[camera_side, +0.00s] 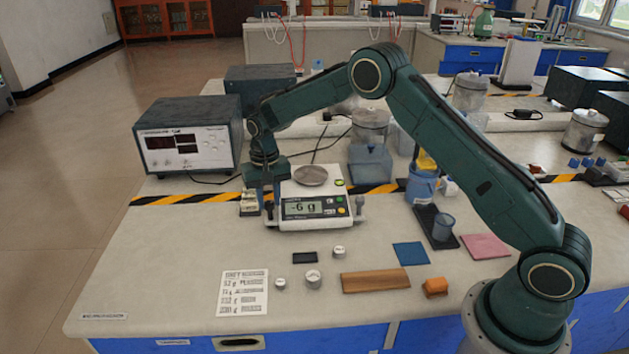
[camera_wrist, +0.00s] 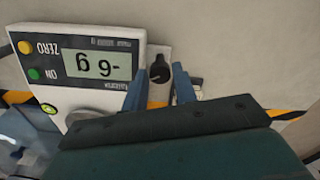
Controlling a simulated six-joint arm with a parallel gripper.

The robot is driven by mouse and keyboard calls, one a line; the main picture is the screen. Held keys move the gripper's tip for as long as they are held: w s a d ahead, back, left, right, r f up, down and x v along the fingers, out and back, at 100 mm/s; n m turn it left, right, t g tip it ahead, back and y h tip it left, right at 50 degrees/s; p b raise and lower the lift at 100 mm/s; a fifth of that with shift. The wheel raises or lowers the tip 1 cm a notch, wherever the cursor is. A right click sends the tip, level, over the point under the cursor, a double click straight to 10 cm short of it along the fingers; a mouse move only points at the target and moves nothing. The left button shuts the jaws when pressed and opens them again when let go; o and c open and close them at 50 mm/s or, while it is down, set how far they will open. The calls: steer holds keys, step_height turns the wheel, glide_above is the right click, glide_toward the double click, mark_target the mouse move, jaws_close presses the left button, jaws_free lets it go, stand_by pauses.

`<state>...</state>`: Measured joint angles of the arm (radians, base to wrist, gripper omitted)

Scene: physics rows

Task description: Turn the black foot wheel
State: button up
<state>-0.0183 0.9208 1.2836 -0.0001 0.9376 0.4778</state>
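The balance (camera_side: 312,226) stands on the bench, its display reading -6 g; it also shows upside down in the wrist view (camera_wrist: 98,38). A black foot wheel (camera_wrist: 159,70) sticks out beside the display end of the balance. In the side view this is the left foot, mostly hidden by my gripper (camera_side: 264,199). My gripper (camera_wrist: 158,75) is open, with one blue finger on each side of the wheel. Small gaps seem to show between the fingers and the wheel. A second black foot wheel (camera_side: 359,204) stands at the balance's right.
A grey power supply (camera_side: 188,138) stands behind left, with a cable to the balance. A small pale object (camera_side: 250,203) sits close left of my gripper. Weights (camera_side: 313,278), a wooden block (camera_side: 376,280) and a printed card (camera_side: 243,292) lie in front.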

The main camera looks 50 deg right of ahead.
mark_target(269, 203)
steer(key=shift+o, duration=1.4)
step_height(269, 203, up, 14)
